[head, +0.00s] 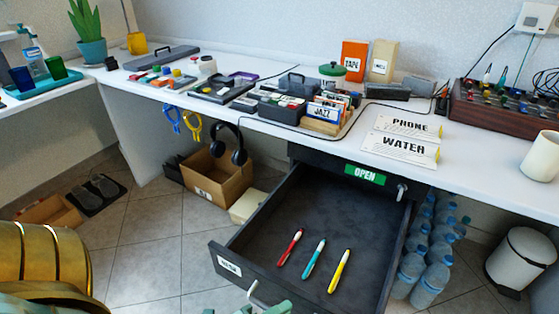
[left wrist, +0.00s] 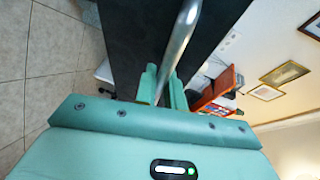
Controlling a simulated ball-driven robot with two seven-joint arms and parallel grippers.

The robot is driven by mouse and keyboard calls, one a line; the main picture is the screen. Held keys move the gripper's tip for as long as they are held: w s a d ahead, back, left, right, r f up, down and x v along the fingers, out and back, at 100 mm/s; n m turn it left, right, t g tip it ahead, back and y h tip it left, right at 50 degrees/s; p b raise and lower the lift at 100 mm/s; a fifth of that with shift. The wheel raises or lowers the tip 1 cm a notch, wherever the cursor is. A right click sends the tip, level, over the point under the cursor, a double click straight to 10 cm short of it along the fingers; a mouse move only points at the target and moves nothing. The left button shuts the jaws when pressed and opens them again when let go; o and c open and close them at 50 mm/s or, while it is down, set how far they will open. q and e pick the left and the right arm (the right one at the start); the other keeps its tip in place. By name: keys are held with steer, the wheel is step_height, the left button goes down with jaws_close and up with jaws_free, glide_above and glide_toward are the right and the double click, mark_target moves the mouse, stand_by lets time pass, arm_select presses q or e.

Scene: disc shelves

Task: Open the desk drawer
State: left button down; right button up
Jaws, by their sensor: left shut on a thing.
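The dark desk drawer (head: 330,208) is pulled well out from under the white desk. A red, a teal and a yellow pen lie inside it. Its front carries a white label, and a green OPEN sign (head: 365,175) shows on the dark panel above. My left gripper (head: 268,306), partly cut off by the bottom edge, is at the silver drawer handle (head: 254,291). In the left wrist view, the green fingers (left wrist: 162,86) are shut around the handle bar (left wrist: 181,40), against the dark drawer front (left wrist: 130,35). My right gripper is not in view.
Water bottles (head: 428,250) stand close to the drawer's right side, with a white bin (head: 522,258) farther right. A cardboard box (head: 217,180) with headphones is under the desk to the left. Tiled floor is free left of the drawer.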

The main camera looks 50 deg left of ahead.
arm_select(q)
steer(key=c, duration=1.8)
jaws_free()
